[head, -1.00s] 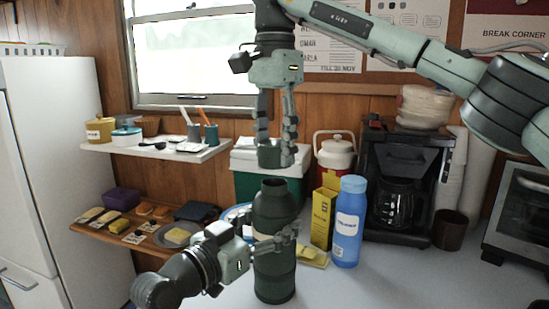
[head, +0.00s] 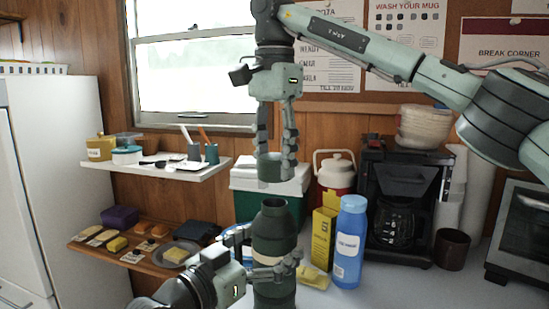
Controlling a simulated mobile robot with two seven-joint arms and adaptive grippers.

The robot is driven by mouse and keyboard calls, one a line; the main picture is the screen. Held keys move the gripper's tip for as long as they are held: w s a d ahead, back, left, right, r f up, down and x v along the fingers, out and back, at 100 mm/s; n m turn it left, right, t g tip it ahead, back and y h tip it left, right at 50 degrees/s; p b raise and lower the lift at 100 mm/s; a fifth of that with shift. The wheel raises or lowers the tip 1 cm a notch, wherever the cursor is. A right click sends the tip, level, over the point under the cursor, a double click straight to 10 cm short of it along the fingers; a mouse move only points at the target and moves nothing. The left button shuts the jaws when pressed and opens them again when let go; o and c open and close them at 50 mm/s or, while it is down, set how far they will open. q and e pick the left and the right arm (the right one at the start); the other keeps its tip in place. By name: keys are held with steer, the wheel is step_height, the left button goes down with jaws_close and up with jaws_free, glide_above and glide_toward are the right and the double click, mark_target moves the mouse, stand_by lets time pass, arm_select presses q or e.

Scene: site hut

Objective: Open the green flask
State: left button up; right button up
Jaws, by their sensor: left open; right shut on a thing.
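The green flask (head: 272,230) stands upright on the worktop, with its narrower neck bare at the top. My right gripper (head: 273,168) points down above it, shut on the green lid (head: 270,184). The lid is clear of the neck, with a small gap between them. My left gripper (head: 274,270) is low at the flask's body, open, its fingers beside the flask. It hides part of the flask's lower half; whether the fingers touch it I cannot tell.
Close right of the flask stand a yellow box (head: 321,238) and a blue bottle (head: 349,243). Behind are a green-and-white cooler (head: 262,205), a red-and-white jug (head: 334,172) and a coffee machine (head: 402,200). Bare worktop (head: 400,290) lies at the front right.

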arm_select(q)
steer(key=v, duration=1.1)
steer(key=shift+s+a, duration=0.15)
steer(key=shift+s, duration=0.05)
